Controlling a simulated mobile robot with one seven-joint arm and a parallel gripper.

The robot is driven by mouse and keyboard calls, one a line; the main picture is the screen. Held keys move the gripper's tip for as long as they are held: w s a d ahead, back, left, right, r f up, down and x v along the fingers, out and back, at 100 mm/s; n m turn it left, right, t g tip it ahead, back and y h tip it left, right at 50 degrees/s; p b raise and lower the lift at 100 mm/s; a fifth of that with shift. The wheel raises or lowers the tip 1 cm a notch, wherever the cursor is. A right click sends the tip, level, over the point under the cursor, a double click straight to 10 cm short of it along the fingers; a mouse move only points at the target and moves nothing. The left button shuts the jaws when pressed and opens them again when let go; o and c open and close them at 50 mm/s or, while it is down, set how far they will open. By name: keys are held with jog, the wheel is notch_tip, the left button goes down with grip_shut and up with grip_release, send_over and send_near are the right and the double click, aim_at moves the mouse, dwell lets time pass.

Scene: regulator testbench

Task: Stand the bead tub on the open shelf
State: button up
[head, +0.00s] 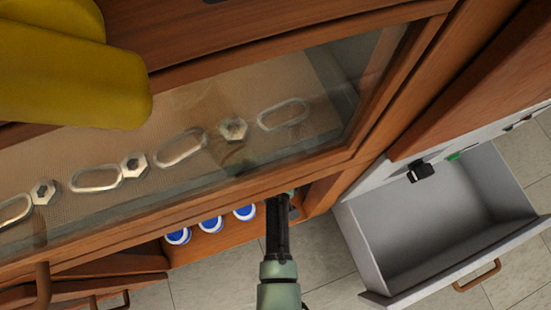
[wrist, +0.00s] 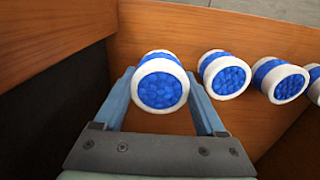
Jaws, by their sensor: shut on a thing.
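My gripper (wrist: 160,78) is shut on a bead tub (wrist: 162,84), a white-rimmed tub showing blue beads, which sits between its two fingers in the wrist view. In the head view, my gripper reaches in under the glass-topped cabinet, and its fingertips and held tub are hidden there. The open shelf (head: 222,238) is the wooden space below the glass case. Whether the held tub touches the shelf's wood I cannot tell.
Several similar tubs stand in a row right of the held one in the wrist view, the nearest (wrist: 225,74) close by. A wooden wall (wrist: 50,45) is at left. A grey drawer (head: 430,225) is pulled out at right in the head view.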

notch_tip(320, 180, down, 4)
jog(key=b, duration=0.2)
jog(key=shift+r+b, duration=0.1)
jog(key=shift+b, duration=0.3)
jog(key=shift+r, duration=0.15)
jog(key=o, duration=1.4)
notch_tip(320, 180, up, 12)
jog(key=p, duration=0.8)
jog(key=shift+p, duration=0.3)
